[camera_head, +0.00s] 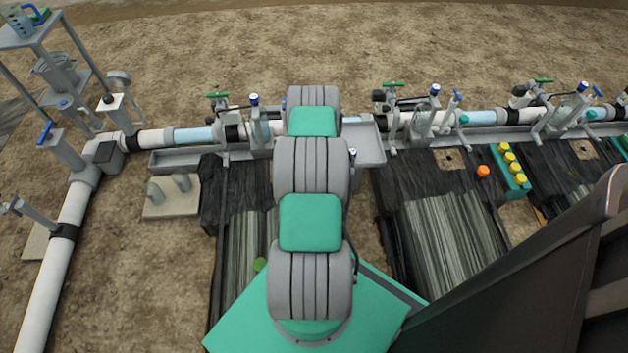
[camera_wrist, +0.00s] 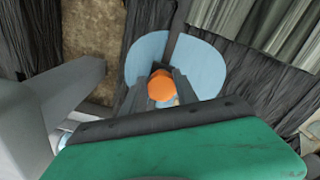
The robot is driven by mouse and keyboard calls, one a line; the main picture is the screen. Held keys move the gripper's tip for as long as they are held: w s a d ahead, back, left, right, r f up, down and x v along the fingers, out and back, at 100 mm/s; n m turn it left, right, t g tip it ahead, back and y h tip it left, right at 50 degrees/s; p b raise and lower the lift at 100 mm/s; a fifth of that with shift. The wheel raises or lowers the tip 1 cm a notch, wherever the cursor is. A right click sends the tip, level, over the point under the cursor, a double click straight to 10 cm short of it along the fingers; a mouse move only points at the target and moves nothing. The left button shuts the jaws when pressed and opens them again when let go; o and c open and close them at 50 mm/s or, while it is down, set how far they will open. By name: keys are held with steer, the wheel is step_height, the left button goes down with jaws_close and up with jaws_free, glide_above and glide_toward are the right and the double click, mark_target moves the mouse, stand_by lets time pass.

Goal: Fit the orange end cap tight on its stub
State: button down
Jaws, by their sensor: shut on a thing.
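In the wrist view, an orange cap (camera_wrist: 160,85) sits between the two dark fingers of my gripper (camera_wrist: 161,88), which are shut on it. A small pale part shows just below the cap between the fingers; I cannot tell whether it is the stub or whether the cap touches it. In the head view my own arm hides the gripper and the held cap. Another round orange piece (camera_head: 483,171) lies on the black sheet at the right in the head view. I cannot make out the stub for certain.
A pale blue rounded shape (camera_wrist: 200,66) lies behind the fingers. A white pipe line (camera_head: 157,138) with valves and a grey trough (camera_head: 183,159) crosses the head view. A green tray (camera_head: 519,188) holds several yellow-topped items. Black sheeting covers the near ground.

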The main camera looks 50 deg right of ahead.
steer(key=shift+f+b, duration=0.7)
steer(key=shift+b, duration=0.05)
stand_by(0.4)
steer(key=c, duration=1.3)
jaws_free()
steer(key=shift+o, duration=0.2)
steer(key=shift+f+b, duration=0.35)
steer(key=shift+b, duration=0.15)
